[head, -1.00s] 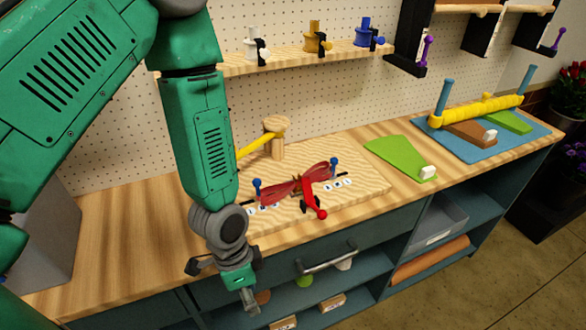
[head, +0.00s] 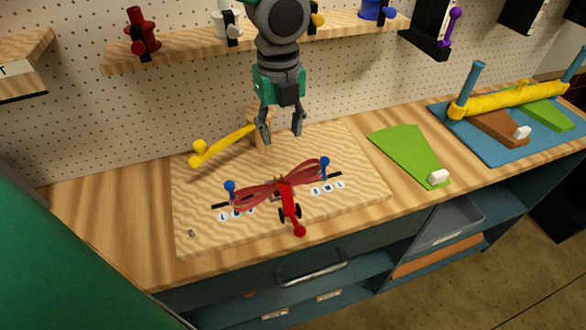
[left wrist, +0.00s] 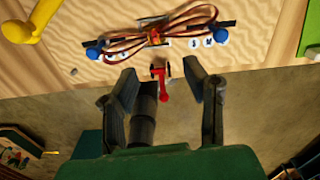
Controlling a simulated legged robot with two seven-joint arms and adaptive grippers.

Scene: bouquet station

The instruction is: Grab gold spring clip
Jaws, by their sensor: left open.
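A gold clip-like fitting (head: 317,20) on the wooden wall shelf is mostly hidden behind my left arm; it looks like the gold spring clip. My left gripper (head: 281,132) is open and empty, pointing down in front of the pegboard, below that shelf. In the left wrist view its two fingers (left wrist: 158,86) are spread apart, with nothing between them in contact. The red bow (head: 262,191) lies on the wooden board with a red ball-ended lever (head: 291,211) at its middle. My right gripper is not in view.
The shelf also holds red (head: 142,33), white (head: 229,20) and blue (head: 374,10) fittings. Blue pegs flank the bow. A yellow arm (head: 222,146) on a wooden post stands behind it. A green panel (head: 410,155) and a blue mat (head: 545,137) lie to the right.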

